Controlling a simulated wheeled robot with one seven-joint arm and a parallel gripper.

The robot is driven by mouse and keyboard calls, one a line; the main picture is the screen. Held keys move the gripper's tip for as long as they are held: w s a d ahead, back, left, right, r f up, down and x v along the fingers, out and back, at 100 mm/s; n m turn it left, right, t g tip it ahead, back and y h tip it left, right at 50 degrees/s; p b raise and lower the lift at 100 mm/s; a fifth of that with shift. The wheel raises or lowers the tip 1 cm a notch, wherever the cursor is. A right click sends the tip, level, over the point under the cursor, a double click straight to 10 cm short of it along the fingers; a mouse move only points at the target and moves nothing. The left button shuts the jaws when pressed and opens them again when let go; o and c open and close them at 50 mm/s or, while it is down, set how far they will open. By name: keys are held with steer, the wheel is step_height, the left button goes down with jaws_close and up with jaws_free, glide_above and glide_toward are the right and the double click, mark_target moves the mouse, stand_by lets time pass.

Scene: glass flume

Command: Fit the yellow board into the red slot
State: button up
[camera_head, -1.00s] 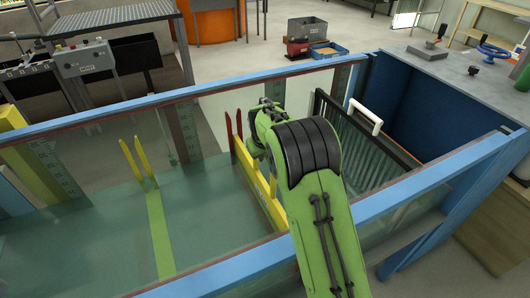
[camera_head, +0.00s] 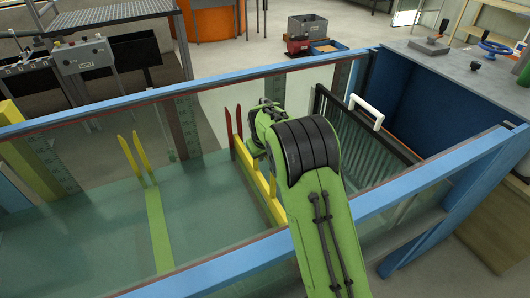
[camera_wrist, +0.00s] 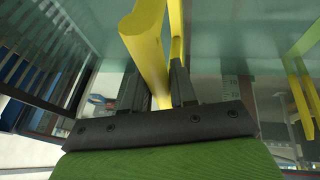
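The yellow board (camera_head: 262,184) stands across the glass flume, below and left of my gripper in the head view. Two red posts of the red slot (camera_head: 238,122) rise at the far wall, right by the board's far end. I cannot tell whether the board sits between them. In the wrist view the yellow board (camera_wrist: 148,45) runs between the two dark fingers of my gripper (camera_wrist: 156,90), which appear closed on it. My green arm hides the near end of the board and the slot's near side.
A yellow slot (camera_head: 140,154) with two posts and a green floor strip lies to the left. A dark barred rack (camera_head: 352,135) with a white handle (camera_head: 366,114) stands to the right. Blue rails (camera_head: 190,88) edge the flume. The floor between the slots is clear.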

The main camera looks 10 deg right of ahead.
steer(key=o, duration=0.5)
steer(key=shift+r, duration=0.1)
steer(key=shift+o, duration=0.2)
steer(key=shift+s, duration=0.1)
steer(key=p+v, duration=0.3)
steer(key=v, duration=1.2)
steer(key=shift+s+r, duration=0.2)
steer(key=shift+r, duration=0.05)
steer(key=shift+a, duration=0.15)
steer(key=s+d+r+m+y+p, duration=0.1)
steer(key=s+r, duration=0.3)
steer(key=s, duration=0.4)
steer(key=s+d+r+m+p, duration=0.1)
steer(key=s+r, duration=0.3)
steer(key=s, duration=0.4)
steer(key=s+f+p, duration=0.1)
steer(key=s, duration=1.5)
steer(key=shift+s+a+f+m+t, duration=0.15)
steer(key=shift+a+f+m+t, duration=0.1)
steer(key=shift+f+m+t, duration=0.15)
